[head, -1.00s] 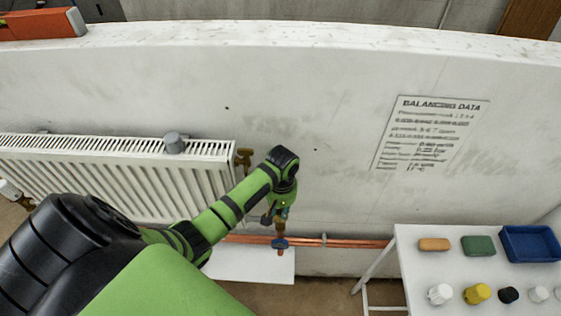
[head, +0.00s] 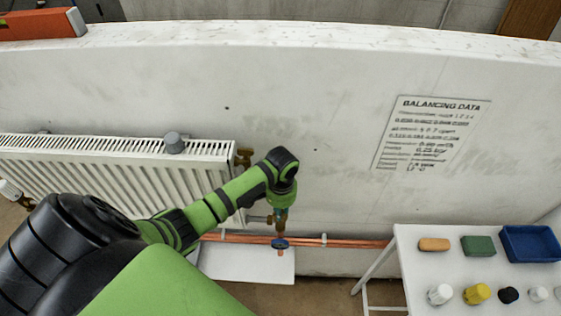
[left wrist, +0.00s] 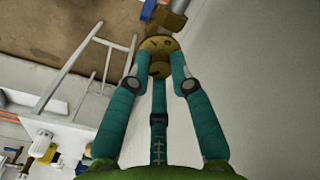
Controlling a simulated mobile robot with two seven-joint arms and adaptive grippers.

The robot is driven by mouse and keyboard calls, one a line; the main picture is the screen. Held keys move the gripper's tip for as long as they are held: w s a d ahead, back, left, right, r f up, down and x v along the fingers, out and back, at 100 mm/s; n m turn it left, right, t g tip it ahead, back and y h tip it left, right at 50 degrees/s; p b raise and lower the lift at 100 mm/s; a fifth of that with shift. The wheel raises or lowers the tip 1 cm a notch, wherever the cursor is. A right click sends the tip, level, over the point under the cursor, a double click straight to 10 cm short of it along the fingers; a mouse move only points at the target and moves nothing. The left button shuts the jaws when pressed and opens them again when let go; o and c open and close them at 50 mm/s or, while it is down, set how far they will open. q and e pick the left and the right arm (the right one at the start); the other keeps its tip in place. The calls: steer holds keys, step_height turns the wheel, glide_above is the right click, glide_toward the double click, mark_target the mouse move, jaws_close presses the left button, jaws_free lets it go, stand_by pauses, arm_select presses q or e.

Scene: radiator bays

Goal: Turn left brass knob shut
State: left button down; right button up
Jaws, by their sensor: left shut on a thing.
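My left gripper (head: 280,217) is low in front of the white wall, above the copper pipe. In the left wrist view, its teal fingers (left wrist: 160,80) are shut on a round brass knob (left wrist: 159,45), with a fingertip at each side. A brass fitting continues beyond the knob. In the head view the gripper mostly hides this knob. A blue-handled valve (head: 280,243) sits on the pipe just below the gripper. My right gripper is not in view.
A white radiator (head: 110,170) hangs at the left, with another brass valve (head: 243,157) at its upper right corner. Copper pipes (head: 350,243) run along the wall. A white table (head: 425,270) at the right holds caps, blocks and a blue tray (head: 530,230).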

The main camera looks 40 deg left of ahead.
arm_select(q)
steer(key=shift+s+f+m, duration=0.1)
steer(key=shift+m, duration=0.3)
steer(key=c, duration=1.1)
jaws_free()
steer(key=shift+r, duration=0.3)
step_height(320, 180, up, 12)
steer(key=shift+f, duration=0.25)
steer(key=shift+d, duration=0.15)
